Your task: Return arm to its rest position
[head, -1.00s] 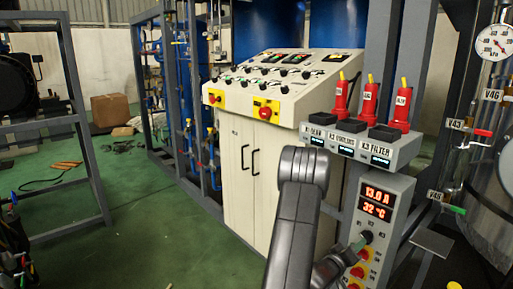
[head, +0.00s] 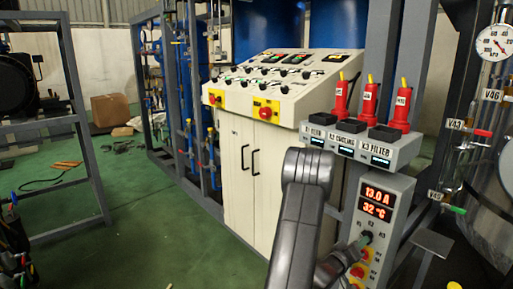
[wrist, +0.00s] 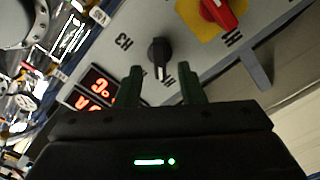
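My dark grey arm rises from the bottom of the head view and bends at the elbow toward the control box at the right. My gripper (wrist: 163,82) shows two dark green fingers spread apart in the wrist view, with nothing between them. A black rotary knob (wrist: 158,56) on the grey panel lies just beyond the fingertips, lined up with the gap. In the head view this knob (head: 367,237) sits below the red display, and my gripper is close in front of it, partly hidden by my arm.
The grey control box (head: 399,205) shows 13.0 A and 32 °C. Yellow-backed red switches (head: 358,270) sit below the knob. Red-handled units (head: 370,103) stand above. A cream console cabinet (head: 235,170) is behind my arm. Green floor (head: 150,230) is open at left.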

